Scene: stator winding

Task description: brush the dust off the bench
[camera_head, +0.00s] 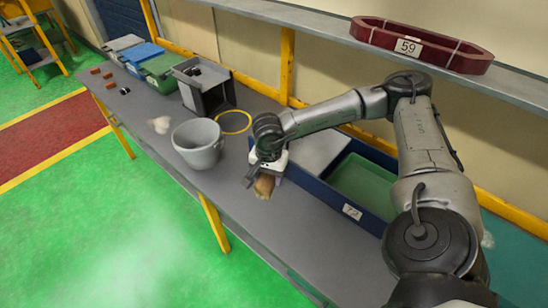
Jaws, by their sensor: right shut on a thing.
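My right gripper (262,176) is low over the grey bench (290,232), just right of the bucket. It is shut on a small tan-brown thing, which looks like the brush (265,187). My fingers hide part of it, and I cannot tell whether it touches the bench top. My left gripper is not in view.
A grey bucket (198,145) stands near the front edge, with a yellow ring (234,122) behind it. A dark blue tray labelled 72 (345,207) is to the right. Several small orange blocks (106,75) lie far left.

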